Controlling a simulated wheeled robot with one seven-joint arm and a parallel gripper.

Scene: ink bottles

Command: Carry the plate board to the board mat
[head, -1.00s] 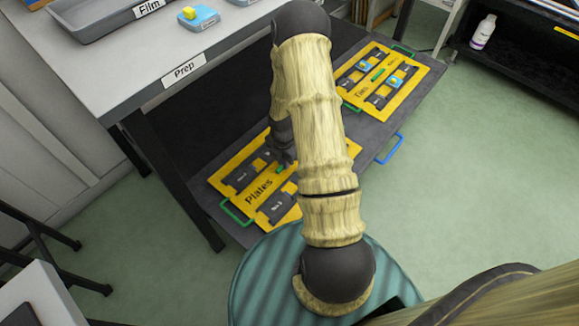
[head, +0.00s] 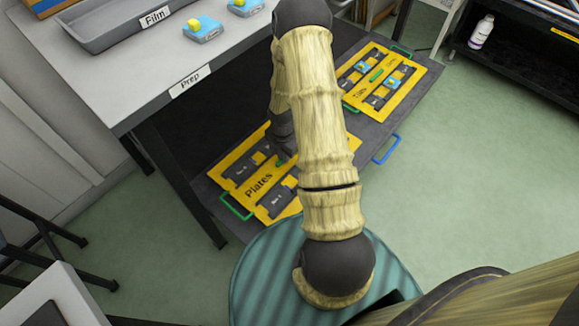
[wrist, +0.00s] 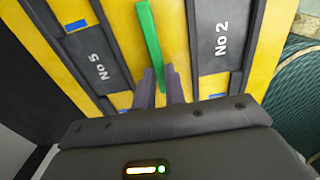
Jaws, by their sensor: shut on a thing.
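The plate board (head: 235,180) is a yellow board lettered "Plates". It lies on the low dark shelf under the prep table, partly behind my arm. It has dark inset pieces and a green end handle (head: 236,207). In the wrist view, my gripper (wrist: 164,85) is shut on the green bar (wrist: 149,40) in the middle of the board, between the dark pieces marked "No 5" (wrist: 95,68) and "No 2" (wrist: 221,40). In the head view, my gripper is mostly hidden by my arm. I cannot make out a separate board mat.
A second yellow board (head: 415,80) with dark and blue pieces lies farther along the low shelf (head: 350,122), which has a blue handle (head: 387,149). The prep table (head: 120,90) overhangs at left, carrying a grey tray (head: 110,28) and blue boxes (head: 203,30). Green floor (head: 480,180) is clear at right.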

